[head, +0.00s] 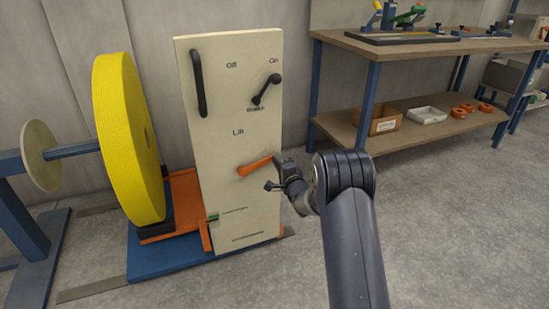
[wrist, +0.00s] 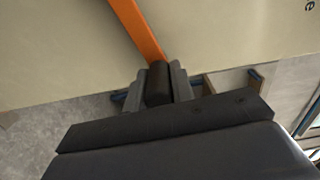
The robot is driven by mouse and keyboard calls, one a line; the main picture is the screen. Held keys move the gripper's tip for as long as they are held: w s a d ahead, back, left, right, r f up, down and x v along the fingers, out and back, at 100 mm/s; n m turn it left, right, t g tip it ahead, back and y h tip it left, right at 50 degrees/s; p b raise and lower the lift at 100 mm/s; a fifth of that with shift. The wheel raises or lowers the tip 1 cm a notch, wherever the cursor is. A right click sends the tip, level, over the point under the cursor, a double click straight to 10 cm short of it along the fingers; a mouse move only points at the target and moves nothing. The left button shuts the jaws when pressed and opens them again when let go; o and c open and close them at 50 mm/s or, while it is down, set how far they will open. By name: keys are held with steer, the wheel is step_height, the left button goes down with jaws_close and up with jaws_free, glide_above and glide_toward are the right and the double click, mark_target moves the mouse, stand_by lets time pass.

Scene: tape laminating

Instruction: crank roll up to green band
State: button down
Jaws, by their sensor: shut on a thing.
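The yellow roll (head: 128,138) stands upright at the left, above an orange lift platform (head: 185,195) on a blue base. The cream control panel (head: 225,100) stands to its right. An orange crank lever (head: 255,166) projects to the right from the panel under a "Lift" label; in the wrist view its orange arm (wrist: 138,30) runs down to a dark grip (wrist: 158,85). My gripper (head: 280,170) is shut on that dark grip, with a finger on each side. A small green band (head: 212,217) shows at the panel's lower left edge, with an orange piece beside it.
A black handle (head: 198,83) and a black switch lever (head: 265,90) are on the panel's upper part. A blue-legged workbench (head: 440,45) stands at the back right. A spindle with a pale disc (head: 40,155) is left of the roll. The floor at the right is clear.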

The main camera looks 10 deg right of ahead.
steer(key=f+m, duration=0.1)
steer(key=f, duration=0.1)
steer(key=f+m+b, duration=0.1)
steer(key=f+m, duration=0.2)
steer(key=f, duration=0.1)
steer(key=shift+d+f+m, duration=0.1)
steer(key=shift+d+m, duration=0.25)
steer(key=shift+m, duration=0.05)
steer(key=shift+s+a+f+b, duration=0.15)
steer(key=shift+a+f+b, duration=0.05)
steer(key=shift+f+b, duration=0.5)
steer(key=shift+f, duration=0.1)
steer(key=shift+a, duration=0.15)
steer(key=c, duration=1.3)
jaws_free()
steer(key=shift+a, duration=0.1)
steer(key=shift+o, duration=0.5)
steer(key=shift+r, duration=0.25)
